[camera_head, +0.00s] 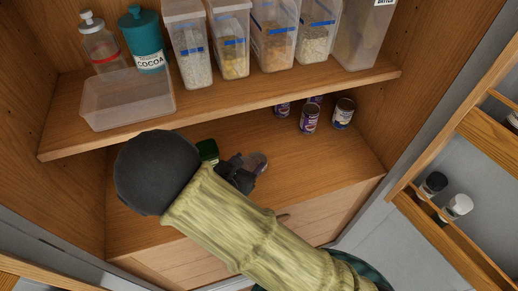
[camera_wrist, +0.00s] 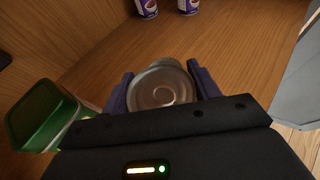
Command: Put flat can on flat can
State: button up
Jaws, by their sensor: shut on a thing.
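My gripper (camera_head: 237,175) is low over the lower shelf. In the wrist view, the two dark fingers of my gripper (camera_wrist: 162,90) are shut on a flat can (camera_wrist: 160,90) with a round silver lid. A second pale, round edge (camera_wrist: 170,63) shows just behind the held can. It may be another flat can; whether the two touch is not clear. In the head view a silver-topped can (camera_head: 258,161) shows at the fingertips, partly hidden by my gripper.
A green container (camera_wrist: 38,112) stands close left of my gripper, also in the head view (camera_head: 208,150). Purple-labelled cans (camera_head: 310,119) and another can (camera_head: 343,112) stand at the back right. The upper shelf (camera_head: 215,100) overhangs. Shelf right of my gripper is clear.

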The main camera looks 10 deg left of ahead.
jog(key=p, duration=0.1)
send_over(259, 156)
jog(key=s, duration=0.2)
jog(key=shift+w+a, duration=0.15)
jog(key=shift+w, duration=0.05)
jog(key=shift+w+p, duration=0.25)
jog(key=shift+p, duration=0.05)
jog(key=shift+w+d+r, duration=0.1)
jog(key=shift+w+d, duration=0.15)
jog(key=shift+w, duration=0.3)
notch_tip(259, 156, down, 3)
jog(key=shift+s+a+f+p, duration=0.1)
jog(key=shift+p, duration=0.8)
jog(key=shift+f, duration=0.25)
jog(key=shift+f, duration=0.15)
jog(key=o, duration=1)
